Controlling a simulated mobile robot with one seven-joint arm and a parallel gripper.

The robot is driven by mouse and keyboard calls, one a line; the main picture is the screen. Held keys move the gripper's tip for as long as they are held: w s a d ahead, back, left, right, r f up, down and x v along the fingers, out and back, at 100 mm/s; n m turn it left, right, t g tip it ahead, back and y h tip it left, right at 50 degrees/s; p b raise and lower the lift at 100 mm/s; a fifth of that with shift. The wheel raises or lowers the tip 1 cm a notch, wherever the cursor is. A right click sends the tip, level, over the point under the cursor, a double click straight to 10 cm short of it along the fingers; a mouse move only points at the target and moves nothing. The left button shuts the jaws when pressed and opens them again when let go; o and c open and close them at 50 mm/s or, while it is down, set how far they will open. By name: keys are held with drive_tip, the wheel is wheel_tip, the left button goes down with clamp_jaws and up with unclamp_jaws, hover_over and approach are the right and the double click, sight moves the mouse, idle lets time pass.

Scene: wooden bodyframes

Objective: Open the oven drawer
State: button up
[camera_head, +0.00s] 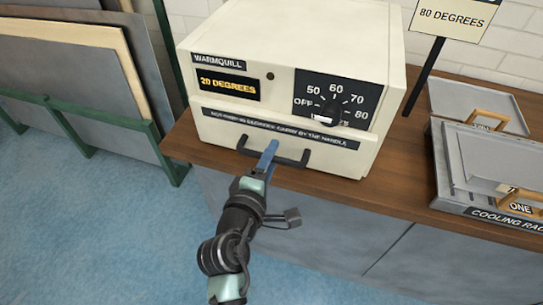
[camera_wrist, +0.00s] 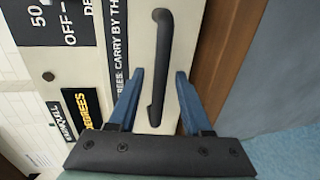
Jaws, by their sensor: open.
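The cream Warmquill oven (camera_head: 290,80) stands on a wooden-topped counter. Its drawer front (camera_head: 215,128) is the low panel, with a dark label strip about carrying by the handle, and looks closed. A dark bar handle (camera_head: 290,161) runs across the panel. My gripper (camera_head: 270,148) is at the handle's middle in the head view, partly covering it. In the wrist view the handle (camera_wrist: 161,60) runs lengthwise in the picture, its lower part between the two blue fingers of my gripper (camera_wrist: 160,74). The fingers are apart, with visible gaps to the bar; contact cannot be told.
The oven has a dial (camera_head: 330,108) and a 20 degrees display (camera_head: 230,88). A grey cooling rack box (camera_head: 455,180) stands right on the counter (camera_head: 400,190). An 80 degrees sign (camera_head: 450,18) is behind. A green rack with panels (camera_head: 80,80) stands left. Blue floor lies in front.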

drive_tip(key=shift+w+d, duration=0.15)
drive_tip(key=shift+w, duration=0.15)
drive_tip(key=shift+c, duration=0.2)
clamp_jaws()
drive_tip(key=shift+f, duration=0.1)
idle(1.0)
